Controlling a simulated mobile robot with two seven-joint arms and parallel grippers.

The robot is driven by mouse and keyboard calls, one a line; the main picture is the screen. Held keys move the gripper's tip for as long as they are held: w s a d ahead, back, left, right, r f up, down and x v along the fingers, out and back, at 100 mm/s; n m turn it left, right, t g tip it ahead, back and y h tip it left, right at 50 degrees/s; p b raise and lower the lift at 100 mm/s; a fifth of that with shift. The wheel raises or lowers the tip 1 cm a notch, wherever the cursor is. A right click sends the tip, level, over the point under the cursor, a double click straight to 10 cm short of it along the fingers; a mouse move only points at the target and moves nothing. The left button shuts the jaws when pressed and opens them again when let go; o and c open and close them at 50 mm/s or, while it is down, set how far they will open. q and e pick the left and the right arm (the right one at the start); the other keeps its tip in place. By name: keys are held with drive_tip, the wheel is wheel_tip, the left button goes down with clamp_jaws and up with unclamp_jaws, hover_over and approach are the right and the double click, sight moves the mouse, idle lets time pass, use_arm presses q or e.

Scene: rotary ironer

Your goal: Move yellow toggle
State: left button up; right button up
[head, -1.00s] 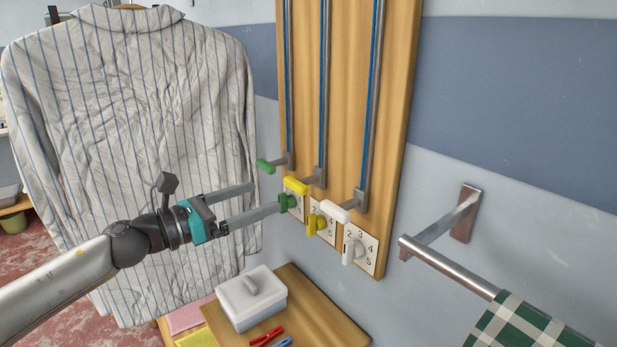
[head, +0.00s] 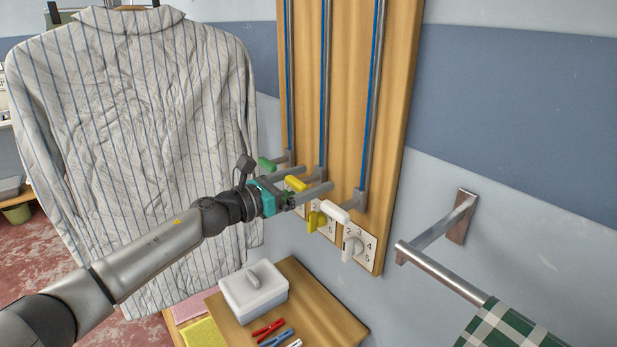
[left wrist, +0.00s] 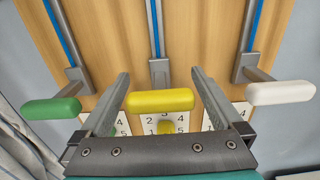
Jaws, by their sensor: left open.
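The yellow toggle (head: 296,184) is a rounded handle at the lower part of the middle vertical rail on the wooden board. In the left wrist view the yellow toggle (left wrist: 160,100) lies crosswise between the two fingers of my left gripper (left wrist: 160,88). The fingers stand apart on either side of it, close to its ends. In the head view my left gripper (head: 312,180) is open at the board and partly covers the toggle and the green knob below. A yellow dial knob (head: 316,220) sits lower on the board. My right gripper does not show.
A green toggle (head: 266,164) is to the left and a white toggle (head: 335,214) to the right, both close by. A white numbered dial (head: 352,246) is below. A metal bar (head: 440,268) juts from the wall at right. A lidded box (head: 253,292) stands below.

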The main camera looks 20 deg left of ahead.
use_arm(q)
drive_tip(key=shift+w+d, duration=0.15)
clamp_jaws()
idle(0.9)
